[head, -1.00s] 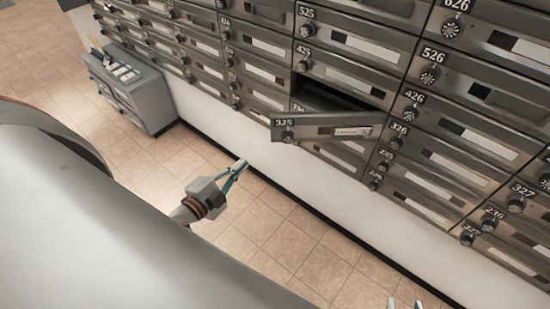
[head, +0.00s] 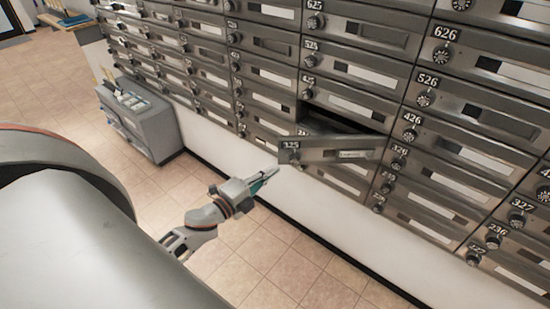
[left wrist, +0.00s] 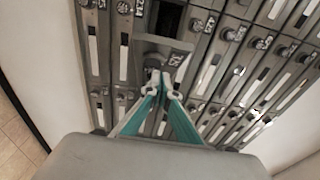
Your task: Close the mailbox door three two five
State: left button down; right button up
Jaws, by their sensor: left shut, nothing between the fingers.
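The mailbox door 325 (head: 335,150) stands open in the head view, swung outward and down below its dark compartment (head: 325,120). My left gripper (head: 272,174) is shut and empty, just below and left of the door's numbered end. In the left wrist view its teal-lined fingers (left wrist: 165,84) come together at the tips, over the grey door (left wrist: 163,48). I cannot tell whether they touch it. The dark opening (left wrist: 168,18) shows beyond. My right gripper is not in view.
Closed mailbox doors with dials surround the open one, such as door 426 (head: 450,134). A grey cabinet (head: 150,122) stands on the tiled floor at the left. The floor (head: 290,270) below the mailboxes is clear.

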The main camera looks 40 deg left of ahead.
aim_at(284, 153)
pick_arm(q)
jog(key=shift+w+a, duration=0.35)
jog(key=shift+w, duration=0.5)
jog(key=shift+w+a, duration=0.3)
jog(key=shift+w, duration=0.6)
jog(key=shift+w+a, duration=0.35)
jog(key=shift+w, duration=0.5)
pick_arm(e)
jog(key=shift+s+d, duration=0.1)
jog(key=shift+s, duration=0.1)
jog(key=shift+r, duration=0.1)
